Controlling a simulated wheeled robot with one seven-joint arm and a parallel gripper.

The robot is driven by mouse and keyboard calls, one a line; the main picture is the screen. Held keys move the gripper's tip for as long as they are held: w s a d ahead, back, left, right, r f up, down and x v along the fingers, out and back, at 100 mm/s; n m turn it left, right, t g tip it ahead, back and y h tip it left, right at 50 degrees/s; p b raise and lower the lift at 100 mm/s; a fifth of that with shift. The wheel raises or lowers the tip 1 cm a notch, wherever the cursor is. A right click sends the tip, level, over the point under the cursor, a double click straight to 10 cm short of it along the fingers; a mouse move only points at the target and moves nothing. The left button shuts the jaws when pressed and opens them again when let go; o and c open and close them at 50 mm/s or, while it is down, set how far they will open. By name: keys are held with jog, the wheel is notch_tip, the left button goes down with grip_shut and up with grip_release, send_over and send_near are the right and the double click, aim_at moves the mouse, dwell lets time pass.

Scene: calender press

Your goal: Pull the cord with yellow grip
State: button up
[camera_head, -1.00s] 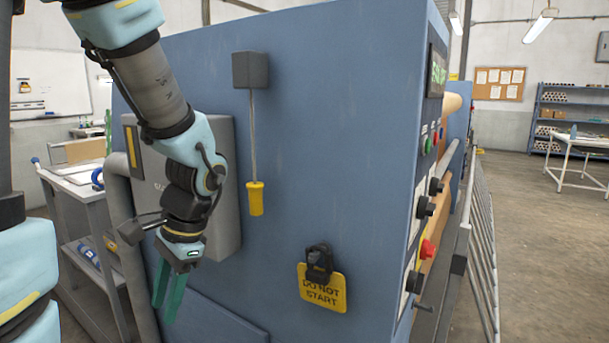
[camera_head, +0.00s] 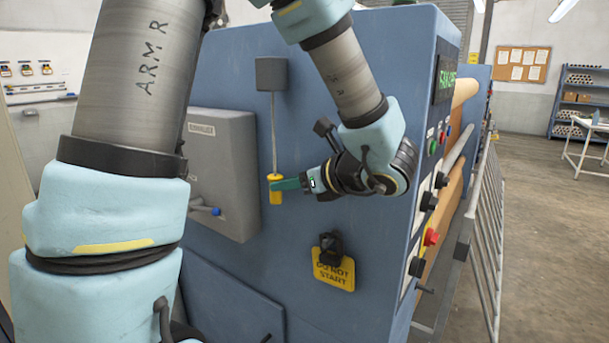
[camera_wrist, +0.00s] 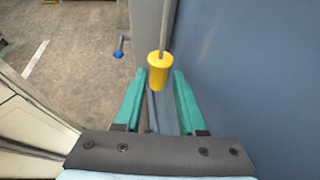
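The cord (camera_head: 274,135) hangs from a dark grey box (camera_head: 271,73) on the blue side panel of the press. Its yellow grip (camera_head: 275,189) is at the lower end. My gripper (camera_head: 275,186) reaches in from the right at the height of the grip, its green fingers level. In the wrist view the yellow grip (camera_wrist: 158,70) stands between the tips of the two spread green fingers (camera_wrist: 157,76), with a gap visible on each side. The gripper is open. In the head view the fingers cover part of the grip.
A grey cabinet (camera_head: 222,170) with a blue-tipped lever (camera_head: 205,209) is left of the cord. A yellow "DO NOT START" tag (camera_head: 333,269) with a black lock hangs below right. Buttons and knobs (camera_head: 428,200) line the panel's right edge.

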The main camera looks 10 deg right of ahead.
aim_at(276, 202)
jog(key=shift+p+x, duration=0.4)
jog(key=shift+x, duration=1.75)
grip_shut()
